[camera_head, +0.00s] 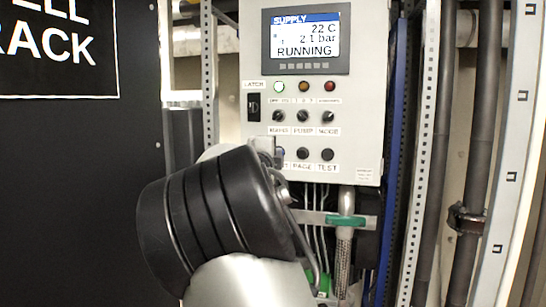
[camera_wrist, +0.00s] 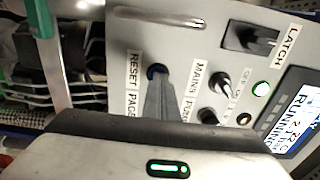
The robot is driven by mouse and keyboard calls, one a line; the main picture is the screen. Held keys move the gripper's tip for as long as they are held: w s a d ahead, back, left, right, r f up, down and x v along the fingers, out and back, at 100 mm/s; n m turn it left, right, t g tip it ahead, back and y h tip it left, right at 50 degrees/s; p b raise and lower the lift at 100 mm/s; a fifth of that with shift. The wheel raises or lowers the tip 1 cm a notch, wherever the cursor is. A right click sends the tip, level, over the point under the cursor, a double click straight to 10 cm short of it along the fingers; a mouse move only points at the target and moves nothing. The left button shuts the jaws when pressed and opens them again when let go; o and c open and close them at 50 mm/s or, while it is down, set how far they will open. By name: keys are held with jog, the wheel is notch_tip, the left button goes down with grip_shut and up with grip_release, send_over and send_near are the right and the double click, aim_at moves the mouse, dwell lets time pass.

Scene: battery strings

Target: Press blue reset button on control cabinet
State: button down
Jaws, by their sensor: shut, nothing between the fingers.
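The control cabinet (camera_head: 360,130) is a light grey box with a screen reading "SUPPLY 22 C 2.1 bar RUNNING". My gripper's fingers are shut and empty. They overlap the lower part of the button; whether they touch it I cannot tell.
Above the buttons are three knobs (camera_head: 302,116), a lit green lamp (camera_head: 279,86) and a black LATCH switch (camera_head: 253,107). Below the cabinet are a green-handled valve (camera_head: 345,220) and cables. A black rack panel (camera_head: 80,180) stands at left.

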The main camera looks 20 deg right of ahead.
jog(key=shift+r, duration=0.25)
jog(key=b+v, duration=0.2)
jog(key=v, duration=1.5)
jog(key=shift+s+f, duration=0.2)
jog(key=shift+f, duration=0.05)
jog(key=shift+a, duration=0.15)
